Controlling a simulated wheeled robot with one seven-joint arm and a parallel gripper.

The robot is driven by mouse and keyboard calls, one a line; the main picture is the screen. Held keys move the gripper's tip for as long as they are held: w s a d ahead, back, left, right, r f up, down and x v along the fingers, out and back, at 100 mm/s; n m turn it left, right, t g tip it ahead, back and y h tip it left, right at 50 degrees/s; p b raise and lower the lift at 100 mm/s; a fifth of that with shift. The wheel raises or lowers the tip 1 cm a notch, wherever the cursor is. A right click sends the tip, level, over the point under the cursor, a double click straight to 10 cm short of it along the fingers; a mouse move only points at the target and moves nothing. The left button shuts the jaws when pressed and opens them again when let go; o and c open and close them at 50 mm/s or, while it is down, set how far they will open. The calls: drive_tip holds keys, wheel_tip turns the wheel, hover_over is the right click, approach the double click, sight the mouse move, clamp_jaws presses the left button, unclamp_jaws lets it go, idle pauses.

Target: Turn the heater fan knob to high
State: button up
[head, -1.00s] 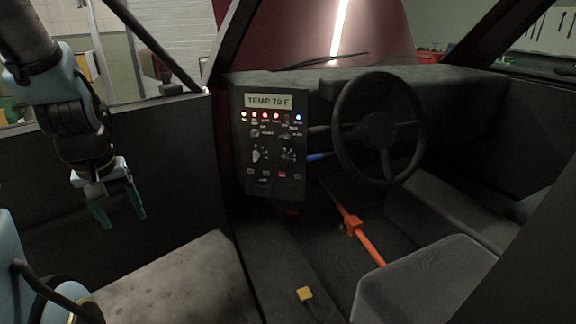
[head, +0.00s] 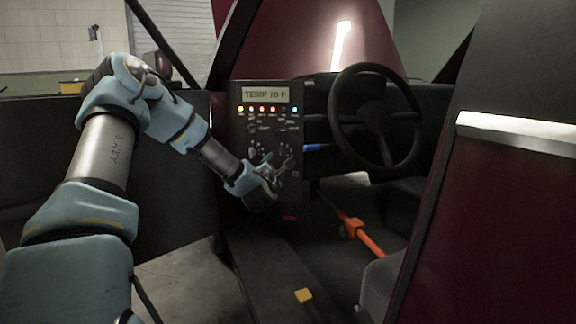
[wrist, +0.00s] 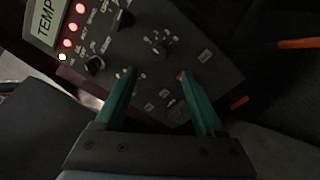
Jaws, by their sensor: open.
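The dark control panel (head: 240,170) stands left of the steering wheel, with a "TEMP 70 F" display and a row of lit lamps. In the wrist view the panel (wrist: 180,35) appears turned, and its labels are too small to read. A round dial knob (wrist: 158,51) with marks around it lies just beyond the gap between my fingertips. Another dial area is partly hidden by my left finger. I cannot tell which knob is the heater fan. My gripper (head: 276,163) is open and empty before the lower panel; its green fingers also show in the wrist view (wrist: 157,74).
Two black knobs, one nearer (wrist: 95,65) and one farther (wrist: 125,18), sit by the lamps. The steering wheel (head: 335,115) and a blue lever (head: 316,148) are to the right. An orange bar (head: 368,243) crosses the floor. The dark red door (head: 500,220) is at right.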

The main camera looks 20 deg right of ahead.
sight(281, 155)
drive_tip(key=x, duration=1)
drive_tip(key=shift+w, duration=0.1)
drive_tip(key=shift+d, duration=0.1)
clamp_jaws()
